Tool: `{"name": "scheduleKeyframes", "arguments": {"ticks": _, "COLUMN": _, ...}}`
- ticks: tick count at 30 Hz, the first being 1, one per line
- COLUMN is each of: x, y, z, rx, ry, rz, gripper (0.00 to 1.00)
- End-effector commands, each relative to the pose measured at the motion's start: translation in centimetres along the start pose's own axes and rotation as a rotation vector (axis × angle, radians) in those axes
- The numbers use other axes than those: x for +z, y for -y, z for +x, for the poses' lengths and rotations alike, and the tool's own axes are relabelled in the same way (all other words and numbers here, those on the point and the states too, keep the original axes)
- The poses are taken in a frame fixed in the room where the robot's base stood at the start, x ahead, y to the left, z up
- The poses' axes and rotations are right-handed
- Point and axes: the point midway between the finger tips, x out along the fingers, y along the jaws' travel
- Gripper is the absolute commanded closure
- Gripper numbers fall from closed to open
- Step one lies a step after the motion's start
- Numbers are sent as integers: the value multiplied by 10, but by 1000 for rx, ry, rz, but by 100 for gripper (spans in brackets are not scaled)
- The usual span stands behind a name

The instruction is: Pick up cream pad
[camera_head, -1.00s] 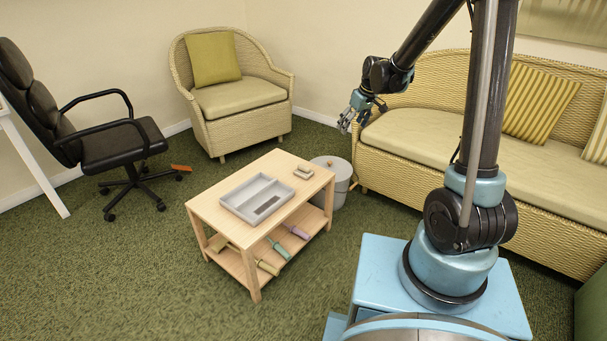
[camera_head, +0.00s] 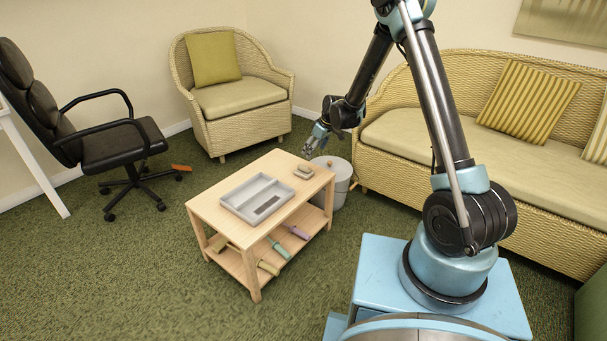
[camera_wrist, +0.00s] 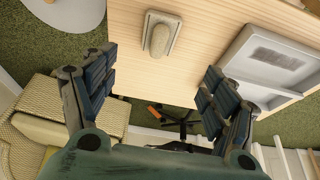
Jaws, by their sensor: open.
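The cream pad (camera_head: 303,171) appears to be the small beige-grey block with a rounded top piece, lying near the far right corner of the wooden table. In the wrist view the block (camera_wrist: 160,34) shows whole at the top middle, beyond and roughly between my fingers. My gripper (camera_head: 311,150) hangs above and just behind that corner, apart from the block. In the wrist view my gripper (camera_wrist: 160,62) is open, with nothing between its fingers.
A grey divided tray (camera_head: 229,201) takes up the middle of the table (camera_head: 207,211). Several coloured-handled tools lie on its lower shelf. A grey lidded bin (camera_head: 341,180) stands close behind the table. A wicker sofa, armchair and office chair stand around.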

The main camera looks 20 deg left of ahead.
Motion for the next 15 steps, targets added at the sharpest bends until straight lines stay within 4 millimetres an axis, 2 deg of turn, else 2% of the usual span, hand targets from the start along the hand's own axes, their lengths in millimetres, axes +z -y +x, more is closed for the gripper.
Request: {"name": "scheduleKeyframes", "arguments": {"ticks": 15, "x": 0, "y": 0, "z": 71, "rx": 0, "ry": 0, "rz": 1, "gripper": 22}}
